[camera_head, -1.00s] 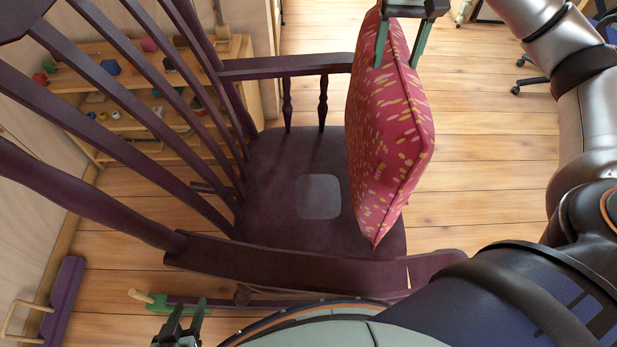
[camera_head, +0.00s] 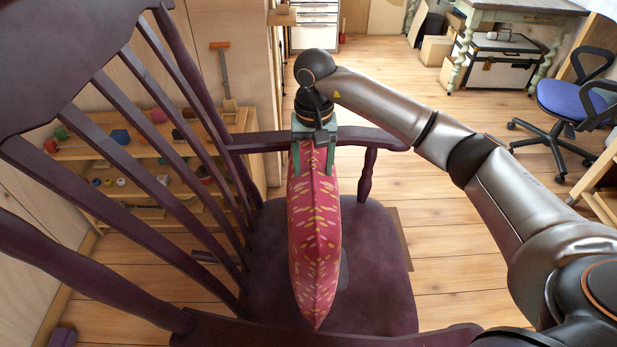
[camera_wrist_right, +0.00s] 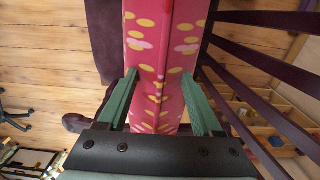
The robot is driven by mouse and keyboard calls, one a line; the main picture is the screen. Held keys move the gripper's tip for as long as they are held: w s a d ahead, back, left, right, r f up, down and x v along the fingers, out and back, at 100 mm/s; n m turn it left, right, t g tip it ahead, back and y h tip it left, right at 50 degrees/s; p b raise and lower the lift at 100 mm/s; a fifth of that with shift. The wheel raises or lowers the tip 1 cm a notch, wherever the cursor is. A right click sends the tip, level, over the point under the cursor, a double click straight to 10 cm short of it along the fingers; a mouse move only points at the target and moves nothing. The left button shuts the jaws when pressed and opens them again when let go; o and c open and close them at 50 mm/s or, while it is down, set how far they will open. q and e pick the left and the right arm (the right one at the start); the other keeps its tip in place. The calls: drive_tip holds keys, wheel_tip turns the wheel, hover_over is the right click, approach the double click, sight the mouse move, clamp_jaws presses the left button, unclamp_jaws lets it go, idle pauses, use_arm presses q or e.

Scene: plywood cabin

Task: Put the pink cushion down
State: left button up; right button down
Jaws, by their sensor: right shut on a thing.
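The pink cushion (camera_head: 315,235) has yellow and pale flecks and hangs upright, edge-on, over the seat of the dark purple rocking chair (camera_head: 378,262). My right gripper (camera_head: 314,150) is shut on the cushion's top edge. In the right wrist view the cushion (camera_wrist_right: 162,50) lies between the two green fingers of the gripper (camera_wrist_right: 160,100). I cannot tell whether the cushion's lower end touches the seat. A pale square patch on the seat is mostly hidden behind the cushion. My left gripper is not in view.
The chair's slatted back (camera_head: 120,170) stands to the left and its far armrest (camera_head: 350,137) runs behind the gripper. A low shelf (camera_head: 130,150) with small coloured objects is behind the slats. A blue office chair (camera_head: 572,98) is at right. Wooden floor between is clear.

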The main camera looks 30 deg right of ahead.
drive_tip(key=shift+w+a+f, duration=0.15)
drive_tip(key=shift+a+f, duration=0.15)
drive_tip(key=shift+f, duration=0.05)
drive_tip(key=shift+w+a+f, duration=0.1)
drive_tip(key=shift+f, duration=1.6)
drive_tip(key=shift+f, duration=0.15)
drive_tip(key=shift+c, duration=0.2)
unclamp_jaws()
wheel_tip(320, 180, up, 12)
drive_tip(key=shift+r, duration=0.15)
